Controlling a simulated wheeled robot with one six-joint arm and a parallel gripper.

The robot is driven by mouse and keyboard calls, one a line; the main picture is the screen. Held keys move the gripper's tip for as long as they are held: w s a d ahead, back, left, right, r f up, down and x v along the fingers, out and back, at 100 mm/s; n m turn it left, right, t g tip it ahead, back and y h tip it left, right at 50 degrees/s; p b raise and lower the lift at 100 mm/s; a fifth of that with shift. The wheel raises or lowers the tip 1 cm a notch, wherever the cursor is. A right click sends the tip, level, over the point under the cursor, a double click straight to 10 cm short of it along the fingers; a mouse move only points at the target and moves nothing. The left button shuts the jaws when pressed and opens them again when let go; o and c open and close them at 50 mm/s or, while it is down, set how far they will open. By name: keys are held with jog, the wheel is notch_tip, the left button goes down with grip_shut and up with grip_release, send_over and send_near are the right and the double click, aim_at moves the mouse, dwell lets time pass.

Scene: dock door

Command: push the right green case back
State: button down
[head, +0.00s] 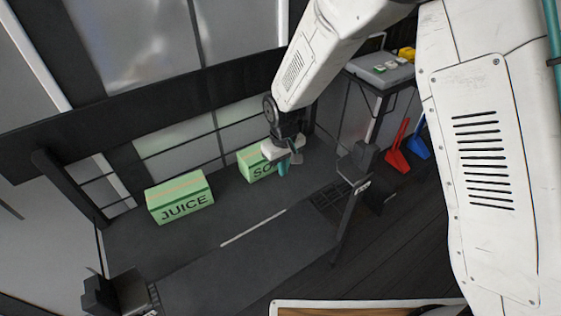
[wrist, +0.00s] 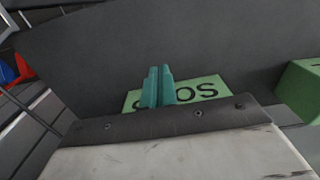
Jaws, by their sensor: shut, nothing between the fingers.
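The right green case (head: 258,163) stands on the dark dock floor by the far door panels. Its printed lettering starts with "SO", and the rest is hidden behind my gripper. My gripper (head: 283,169) is shut and empty, its teal fingers pointing down at the right end of this case. In the wrist view the closed fingers (wrist: 158,86) overlap the lettered face of the right case (wrist: 205,90). I cannot tell whether they touch it. The left green case (head: 180,197), marked JUICE, stands apart to the left, and shows at the right edge of the wrist view (wrist: 300,90).
A grey box on a stand (head: 380,68) is at the right, with a red dustpan (head: 397,158) and a blue one (head: 419,140) below it. A dark post (head: 352,205) stands right of the dock floor. The floor before the cases is clear.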

notch_tip(320, 180, up, 10)
jog(key=s+d+r+m, duration=0.2)
jog(key=s+d+r, duration=0.4)
jog(key=s+d, duration=0.3)
jog(key=s+d+r+m+t, duration=0.1)
jog(key=s+d+r+m, duration=0.1)
jog(key=s+d+r, duration=0.5)
jog(key=s+d+r+m, duration=0.3)
jog(key=s+d+r, duration=0.3)
jog(key=s+d, duration=0.5)
jog(key=shift+s+r, duration=0.2)
jog(key=shift+s, duration=0.55)
